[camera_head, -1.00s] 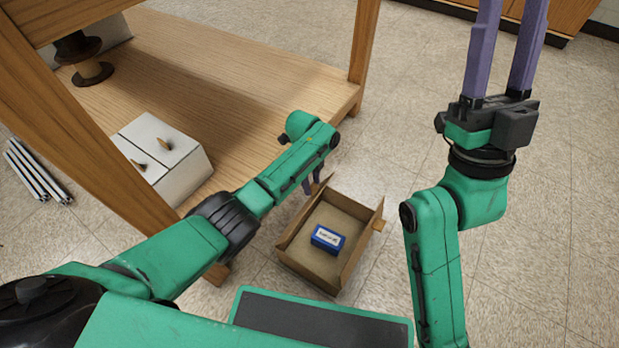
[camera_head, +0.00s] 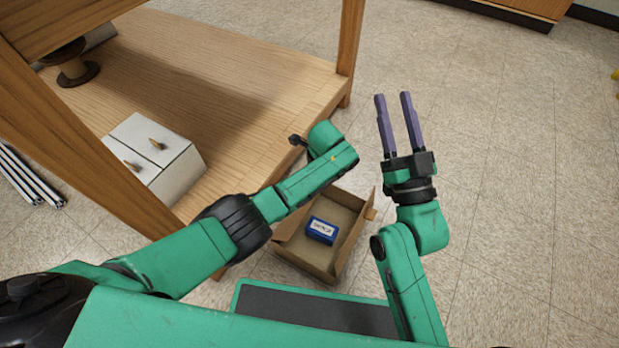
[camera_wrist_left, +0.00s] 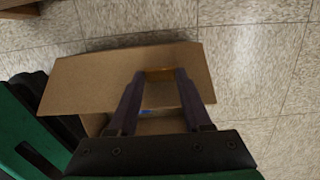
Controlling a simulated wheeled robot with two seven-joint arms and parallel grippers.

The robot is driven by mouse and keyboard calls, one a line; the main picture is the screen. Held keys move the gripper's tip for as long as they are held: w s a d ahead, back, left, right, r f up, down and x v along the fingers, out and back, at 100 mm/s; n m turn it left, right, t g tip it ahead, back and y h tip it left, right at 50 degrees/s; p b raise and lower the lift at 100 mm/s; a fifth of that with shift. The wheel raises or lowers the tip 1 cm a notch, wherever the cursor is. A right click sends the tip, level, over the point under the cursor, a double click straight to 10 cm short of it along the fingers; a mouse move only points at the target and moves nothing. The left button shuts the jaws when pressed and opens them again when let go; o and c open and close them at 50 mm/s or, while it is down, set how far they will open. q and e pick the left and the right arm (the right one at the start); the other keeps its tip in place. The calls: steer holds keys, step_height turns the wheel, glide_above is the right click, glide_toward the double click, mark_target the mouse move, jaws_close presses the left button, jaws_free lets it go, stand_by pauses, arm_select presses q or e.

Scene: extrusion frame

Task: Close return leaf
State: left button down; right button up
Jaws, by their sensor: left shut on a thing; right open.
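An open cardboard box (camera_head: 354,238) stands on the floor near my base, with a blue packet (camera_head: 321,229) with a white label inside. In the left wrist view a brown cardboard leaf (camera_wrist_left: 95,82) spans the picture. My left gripper (camera_wrist_left: 160,75) is shut on this leaf, with a finger towards each side of the view. In the head view my left forearm and wrist hide those fingers and the far left of the box. My right gripper (camera_head: 396,125) is open and empty, its purple fingers apart, above the floor beyond the box's right side.
A wooden table with a low shelf (camera_head: 230,75) stands at left, its leg close to my left arm. A white box with two knobs (camera_head: 155,160) and a dark spool (camera_head: 72,68) sit on the shelf. Metal bars (camera_head: 25,178) lie at far left.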

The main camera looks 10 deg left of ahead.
arm_select(q)
steer(key=shift+s+d+f+y, duration=0.1)
steer(key=shift+d+y, duration=0.3)
steer(key=shift+d, duration=0.05)
steer(key=shift+c, duration=1.6)
jaws_free()
steer(key=shift+a, duration=0.15)
